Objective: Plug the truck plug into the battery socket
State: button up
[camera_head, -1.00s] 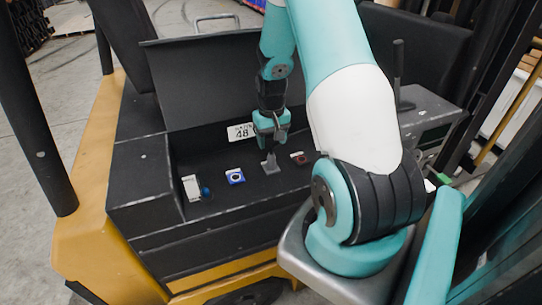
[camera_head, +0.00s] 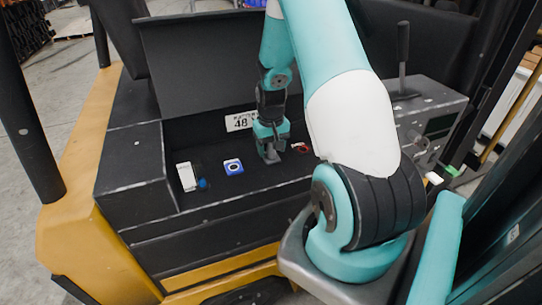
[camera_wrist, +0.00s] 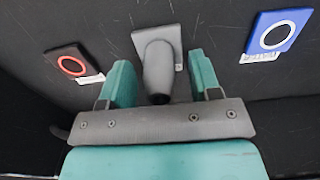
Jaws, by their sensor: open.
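A grey piece with a square plate and a rounded body (camera_wrist: 157,68), which looks like the plug, is on the dark surface of the battery compartment. My gripper (camera_wrist: 163,84) is open, with one finger on each side of the rounded body. A gap shows on both sides. In the head view my gripper (camera_head: 269,155) is low in the compartment and hides most of the grey piece. A blue square with a ring (camera_head: 233,166) is to its left, and a black square with a red ring (camera_wrist: 70,64) is on its other side. I cannot tell which is the battery socket.
A white block (camera_head: 187,177) with a blue round part (camera_head: 203,184) is at the compartment's left end. A grey console with a lever (camera_head: 425,115) is to the right, beyond my arm.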

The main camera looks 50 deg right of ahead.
jog(key=shift+s+a+f, duration=0.2)
jog(key=shift+s+f, duration=0.1)
jog(key=shift+f, duration=0.55)
dwell(0.3)
jog(key=shift+c, duration=0.4)
grip_shut()
jog(key=shift+w+r+p, duration=0.15)
jog(key=shift+r+p, duration=0.55)
jog(key=shift+r, duration=0.25)
jog(key=shift+w+d+r+p, duration=0.1)
jog(key=shift+d+r+p, duration=0.05)
jog(key=shift+r+p, duration=1.5)
jog(key=shift+r, duration=0.65)
jog(key=shift+r, duration=0.1)
notch_tip(320, 180, up, 6)
jog(key=p, duration=0.4)
